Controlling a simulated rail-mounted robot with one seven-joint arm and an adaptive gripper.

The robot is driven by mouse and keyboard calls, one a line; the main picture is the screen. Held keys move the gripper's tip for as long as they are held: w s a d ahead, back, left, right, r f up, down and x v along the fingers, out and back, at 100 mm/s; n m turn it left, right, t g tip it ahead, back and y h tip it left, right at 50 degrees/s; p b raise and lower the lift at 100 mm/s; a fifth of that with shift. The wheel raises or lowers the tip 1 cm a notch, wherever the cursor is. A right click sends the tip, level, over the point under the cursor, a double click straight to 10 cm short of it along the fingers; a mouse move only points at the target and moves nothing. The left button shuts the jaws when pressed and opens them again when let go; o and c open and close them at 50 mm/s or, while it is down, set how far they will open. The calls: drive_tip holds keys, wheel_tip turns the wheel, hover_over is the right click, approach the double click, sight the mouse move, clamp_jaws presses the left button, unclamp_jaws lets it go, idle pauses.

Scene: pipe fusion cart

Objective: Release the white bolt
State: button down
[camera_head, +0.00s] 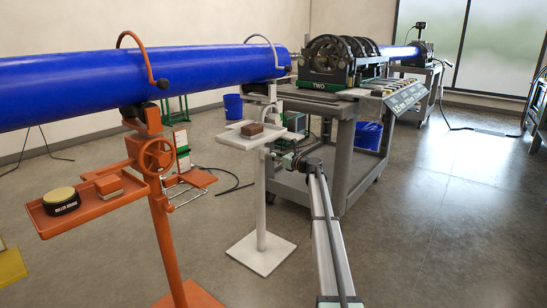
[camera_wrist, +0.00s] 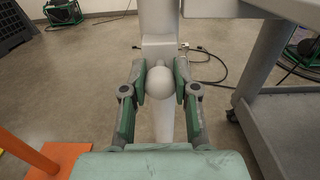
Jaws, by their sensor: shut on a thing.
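The white bolt (camera_wrist: 160,83) shows in the wrist view as a round white knob in front of the upright post of the white pipe stand (camera_wrist: 157,20). My gripper (camera_wrist: 160,76) has its green-padded fingers closed on either side of the knob, shut on it. In the head view my gripper (camera_head: 287,161) is at the post of the white stand (camera_head: 261,215), below its small tray. The bolt cannot be made out there. The stand is upright under the long blue pipe (camera_head: 200,66).
A grey cart (camera_head: 345,150) with the fusion machine (camera_head: 340,60) stands close to the right of my arm. An orange stand (camera_head: 165,235) with a tray is at the left. Cables lie on the floor.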

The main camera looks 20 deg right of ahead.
drive_tip(key=p+v, duration=0.2)
drive_tip(key=v, duration=0.1)
drive_tip(key=shift+a+p, duration=0.1)
drive_tip(key=shift+p, duration=0.3)
drive_tip(key=c, duration=0.8)
unclamp_jaws()
drive_tip(key=shift+c, duration=0.2)
drive_tip(key=v, duration=1.2)
